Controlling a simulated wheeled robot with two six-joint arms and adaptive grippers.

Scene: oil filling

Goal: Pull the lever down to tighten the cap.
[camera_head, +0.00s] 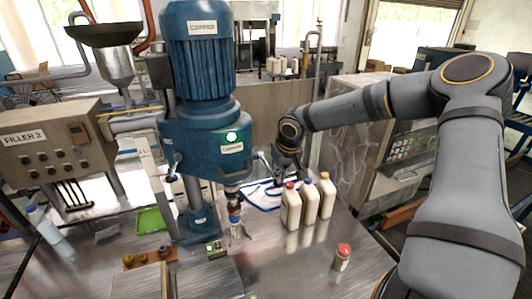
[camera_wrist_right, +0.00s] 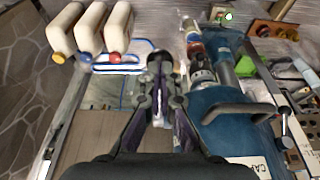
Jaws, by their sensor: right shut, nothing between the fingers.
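The blue capping machine (camera_head: 203,140) stands on the metal table, with a small bottle (camera_head: 236,226) under its head. The bottle also shows in the right wrist view (camera_wrist_right: 192,38). A thin pale lever-like rod (camera_head: 263,159) sticks out at the machine's right side, just left of my right gripper (camera_head: 290,166). My right gripper is shut and empty, pointing down beside the machine. In the right wrist view its fingers (camera_wrist_right: 160,85) come together left of the blue machine body (camera_wrist_right: 212,105). Whether they touch the rod cannot be told. My left gripper is out of view.
Three cream bottles (camera_head: 308,203) with coloured caps stand right of the machine, close to my right gripper. A small red-capped bottle (camera_head: 342,257) stands near the front. A filler control box (camera_head: 58,142) is at the left. A green tray (camera_head: 150,220) lies behind the front-left parts.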

